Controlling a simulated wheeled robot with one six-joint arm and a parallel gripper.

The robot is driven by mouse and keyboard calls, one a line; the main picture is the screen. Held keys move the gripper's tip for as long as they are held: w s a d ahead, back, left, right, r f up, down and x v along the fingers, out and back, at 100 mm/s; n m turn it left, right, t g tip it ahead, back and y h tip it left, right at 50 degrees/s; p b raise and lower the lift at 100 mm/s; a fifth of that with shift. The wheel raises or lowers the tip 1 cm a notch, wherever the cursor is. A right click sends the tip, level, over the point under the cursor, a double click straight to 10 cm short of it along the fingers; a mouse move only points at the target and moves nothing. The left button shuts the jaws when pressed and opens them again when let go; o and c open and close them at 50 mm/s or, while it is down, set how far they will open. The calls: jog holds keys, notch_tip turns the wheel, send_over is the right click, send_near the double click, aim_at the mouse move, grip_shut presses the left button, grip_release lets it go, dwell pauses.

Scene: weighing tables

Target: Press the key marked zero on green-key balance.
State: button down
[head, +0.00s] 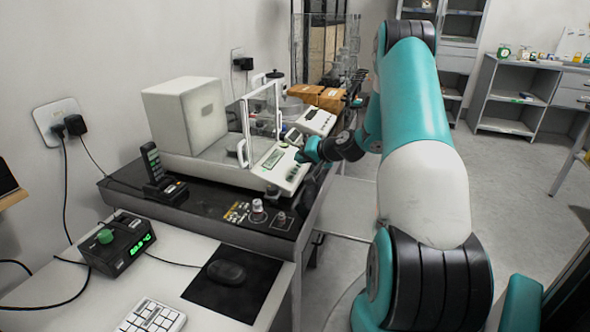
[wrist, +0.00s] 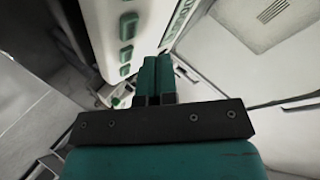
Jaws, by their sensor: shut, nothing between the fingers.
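The green-key balance (head: 290,172) stands on the dark bench, with a sloped white front panel, a green display (head: 272,159) and a glass draft shield behind. In the wrist view its white panel (wrist: 108,38) fills the upper left, with green keys (wrist: 127,26) in a row and part of the display at the top. I cannot read the key markings. My gripper (wrist: 157,62) is shut and empty, its green fingertips close by the panel's key row. Whether they touch it I cannot tell. In the head view my gripper (head: 303,156) is at the panel's right side, partly hiding it.
Another white instrument (head: 317,121) and brown packages (head: 328,97) stand behind. A black handset (head: 154,165) and small weights (head: 257,206) are on the bench. The near desk holds a mouse (head: 226,272) and a green-knob device (head: 115,242). Open floor lies to the right.

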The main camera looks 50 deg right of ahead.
jog(key=r+p, duration=0.1)
jog(key=r, duration=0.1)
jog(key=s+r, duration=0.1)
jog(key=shift+d+r+p, duration=0.2)
jog(key=shift+r+p, duration=0.2)
dwell(0.6)
jog(key=s+a+r+n+g+y, duration=0.1)
jog(key=a+r+n+g+y, duration=0.35)
jog(key=a, duration=1.15)
jog(key=s+a+r+n+g+y, duration=0.15)
jog(key=a+r+n, duration=0.45)
jog(key=a, duration=1)
jog(key=s+a+r+n+g, duration=0.1)
jog(key=s+a+n+g, duration=0.1)
jog(key=s+a, duration=0.3)
jog(key=s+a+r+n+g+h, duration=0.1)
jog(key=s+a, duration=0.3)
jog(key=s, duration=0.7)
jog(key=s+a+r+n+g+h, duration=0.1)
jog(key=s+a+r+n+g, duration=0.2)
jog(key=s+a, duration=0.2)
jog(key=s+p, duration=0.1)
jog(key=s, duration=0.2)
jog(key=shift+s+a, duration=0.15)
jog(key=shift+a, duration=0.2)
jog(key=shift+r+n, duration=0.1)
jog(key=shift+n, duration=0.15)
